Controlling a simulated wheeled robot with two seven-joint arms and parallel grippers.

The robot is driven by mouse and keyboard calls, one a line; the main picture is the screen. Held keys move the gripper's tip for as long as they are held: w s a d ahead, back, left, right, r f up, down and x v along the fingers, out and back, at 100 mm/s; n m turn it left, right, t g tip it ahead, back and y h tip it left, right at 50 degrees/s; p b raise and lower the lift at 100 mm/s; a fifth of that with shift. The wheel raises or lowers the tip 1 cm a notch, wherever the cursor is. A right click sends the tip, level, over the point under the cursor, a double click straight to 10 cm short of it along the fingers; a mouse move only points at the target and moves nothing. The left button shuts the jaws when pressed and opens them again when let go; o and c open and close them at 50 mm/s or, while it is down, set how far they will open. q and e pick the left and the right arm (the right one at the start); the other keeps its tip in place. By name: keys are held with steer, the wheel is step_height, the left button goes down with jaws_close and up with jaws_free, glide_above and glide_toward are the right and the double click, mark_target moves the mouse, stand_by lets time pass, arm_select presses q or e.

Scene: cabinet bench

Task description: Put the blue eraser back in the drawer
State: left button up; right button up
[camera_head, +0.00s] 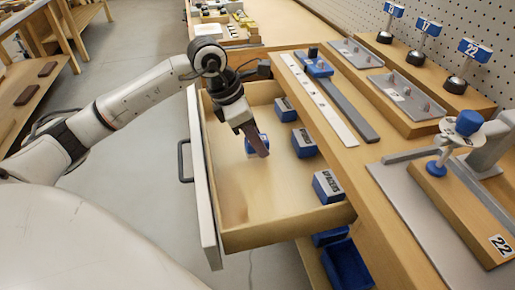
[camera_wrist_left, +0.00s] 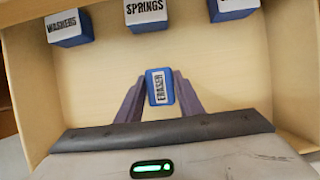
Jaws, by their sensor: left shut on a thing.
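The blue eraser (camera_head: 249,147) has a white label reading ERASER, which shows in the left wrist view (camera_wrist_left: 158,88). My left gripper (camera_head: 257,145) points down inside the open drawer (camera_head: 235,208) and is shut on the eraser, with one finger on each side of it. The eraser is over the bare part of the drawer floor; I cannot tell whether it touches the floor. The drawer is pulled out from the bench, its grey front panel (camera_head: 204,185) to the left. My right gripper is out of view.
Blue labelled boxes stand along the drawer's bench side: a washers box (camera_wrist_left: 69,28), a springs box (camera_wrist_left: 146,12) and a third box (camera_wrist_left: 233,8). The near drawer floor is clear. The bench top (camera_head: 375,185) carries metal strips, stamps and a fixture. A blue bin (camera_head: 346,265) sits below.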

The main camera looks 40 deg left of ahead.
arm_select(q)
steer(key=shift+f, duration=1.4)
steer(key=shift+f, duration=0.15)
steer(key=o, duration=1)
steer(key=shift+a+r, duration=0.1)
steer(key=shift+r, duration=0.35)
steer(key=p+v, duration=0.1)
steer(key=v, duration=1)
steer(key=shift+r, duration=0.25)
